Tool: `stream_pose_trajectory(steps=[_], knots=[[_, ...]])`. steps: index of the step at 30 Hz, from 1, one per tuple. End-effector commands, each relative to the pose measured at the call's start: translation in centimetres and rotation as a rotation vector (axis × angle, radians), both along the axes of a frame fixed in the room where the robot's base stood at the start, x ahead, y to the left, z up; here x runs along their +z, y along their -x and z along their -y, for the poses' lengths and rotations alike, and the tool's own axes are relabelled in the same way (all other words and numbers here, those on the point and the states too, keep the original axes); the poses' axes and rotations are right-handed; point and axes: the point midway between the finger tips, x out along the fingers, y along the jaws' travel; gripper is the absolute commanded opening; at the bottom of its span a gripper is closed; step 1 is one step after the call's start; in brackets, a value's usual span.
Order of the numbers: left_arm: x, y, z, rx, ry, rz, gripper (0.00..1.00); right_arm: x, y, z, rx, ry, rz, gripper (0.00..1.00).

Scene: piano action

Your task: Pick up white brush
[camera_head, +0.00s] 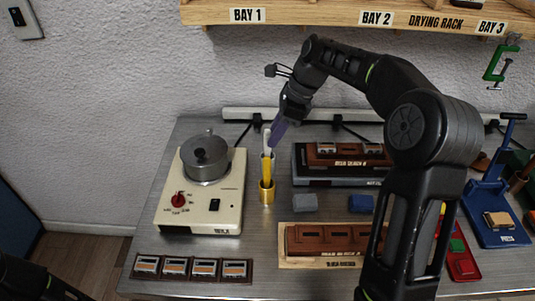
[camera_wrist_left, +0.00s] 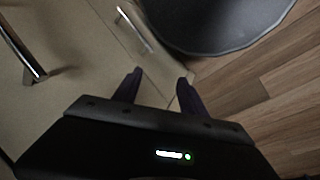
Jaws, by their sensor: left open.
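The white brush (camera_head: 265,141) stands upright with a yellow-handled item (camera_head: 266,170) in a small brass cup (camera_head: 267,195), in the middle of the bench. My right gripper (camera_head: 274,138) reaches in from above and to the right. Its purple fingers point down beside the upper part of the white brush. They overlap in this view, so I cannot tell whether they touch the brush or how far apart they are. My left gripper (camera_wrist_left: 158,82) is open and empty in the left wrist view, away from the bench top.
A cream hot-plate unit with a metal pot (camera_head: 205,158) stands left of the cup. Labelled wooden blocks (camera_head: 335,240) and small grey and blue blocks (camera_head: 304,203) lie to the right. A drying rack (camera_head: 330,14) hangs above. Cabinet fronts and wood floor (camera_wrist_left: 255,75) lie below my left gripper.

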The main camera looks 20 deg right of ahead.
Motion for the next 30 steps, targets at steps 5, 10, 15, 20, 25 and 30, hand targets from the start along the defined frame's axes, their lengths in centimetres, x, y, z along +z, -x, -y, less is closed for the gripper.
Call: stream_pose_trajectory(steps=[5, 10, 15, 20, 25, 30], knots=[[0.0, 0.0, 0.0, 0.000, 0.000, 0.000, 0.49, 0.0, 0.0, 0.0, 0.000, 0.000, 0.000, 0.23], [0.4, 0.0, 0.0, 0.001, -0.001, -0.001, 0.49, -1.2, -0.2, -0.5, 0.002, -0.001, -0.004, 0.23], [1.0, 0.1, -0.1, 0.001, -0.003, -0.003, 0.49, -3.6, -0.6, -1.2, 0.002, -0.001, -0.004, 0.23], [1.0, 0.1, -0.1, 0.002, -0.003, -0.004, 0.49, -4.8, -0.9, -1.7, 0.001, 0.000, 0.000, 0.23], [1.0, 0.1, -0.1, 0.002, -0.003, -0.004, 0.49, -4.8, -0.9, -1.7, 0.001, 0.000, 0.000, 0.23], [1.0, 0.1, -0.1, 0.002, -0.003, -0.004, 0.49, -4.8, -0.9, -1.7, 0.001, 0.000, 0.000, 0.23]])
